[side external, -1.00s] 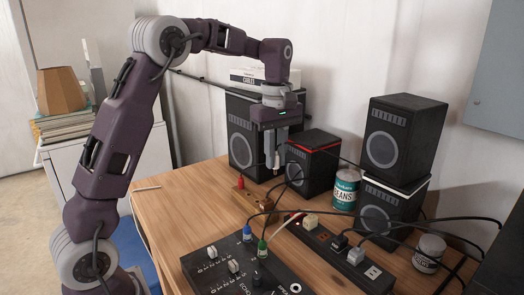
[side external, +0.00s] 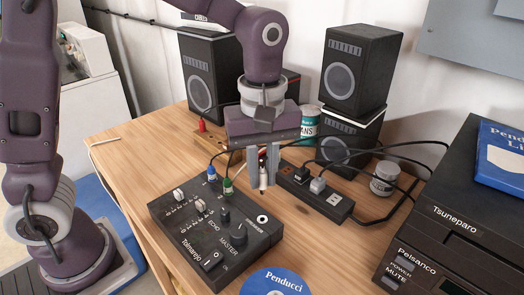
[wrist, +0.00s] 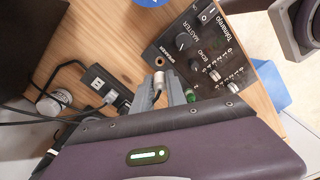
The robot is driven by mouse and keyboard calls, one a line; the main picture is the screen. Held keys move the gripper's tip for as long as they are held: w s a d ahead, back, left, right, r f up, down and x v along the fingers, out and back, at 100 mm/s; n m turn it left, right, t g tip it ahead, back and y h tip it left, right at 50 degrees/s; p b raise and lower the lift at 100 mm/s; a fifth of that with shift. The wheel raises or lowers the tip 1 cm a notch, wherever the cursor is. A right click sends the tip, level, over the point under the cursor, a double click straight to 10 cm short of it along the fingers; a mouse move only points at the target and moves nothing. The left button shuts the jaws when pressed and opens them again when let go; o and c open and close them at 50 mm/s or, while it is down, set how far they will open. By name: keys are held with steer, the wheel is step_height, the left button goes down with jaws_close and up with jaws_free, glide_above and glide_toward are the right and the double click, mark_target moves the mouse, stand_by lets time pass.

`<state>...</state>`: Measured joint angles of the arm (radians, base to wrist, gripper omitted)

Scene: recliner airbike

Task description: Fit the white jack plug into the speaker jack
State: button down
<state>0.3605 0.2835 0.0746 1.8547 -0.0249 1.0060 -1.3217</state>
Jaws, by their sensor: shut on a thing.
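My gripper (side external: 264,182) is shut on the white jack plug (side external: 263,178), which hangs upright between the two grey fingers, tip down. In the wrist view the white plug (wrist: 158,78) shows between the fingertips, with its dark cable behind. The speaker jack (side external: 262,218) is a round socket in the back right corner of the black mixer (side external: 185,250). The plug appears above and apart from the jack in the side view. In the wrist view the speaker jack (wrist: 160,61) lies just beyond the plug; the exact height gap is hard to tell.
Blue (side external: 211,173) and green (side external: 228,187) plugs stand in the mixer, left of my gripper. A power strip (side external: 333,203) with plugs and loose cables lies to the right. Speakers (side external: 355,75) and a beans can (side external: 309,122) stand behind. A black deck (side external: 450,220) is at right.

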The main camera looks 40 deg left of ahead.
mark_target(262, 193)
steer(key=shift+f, duration=0.25)
steer(key=shift+f, duration=0.1)
steer(key=shift+f, duration=2.8)
steer(key=shift+f, duration=1.55)
steer(key=c, duration=1.3)
jaws_free()
steer(key=shift+o, duration=0.2)
step_height(262, 193, up, 7)
steer(key=shift+w+f, duration=0.1)
steer(key=shift+f, duration=0.05)
steer(key=shift+r, duration=0.2)
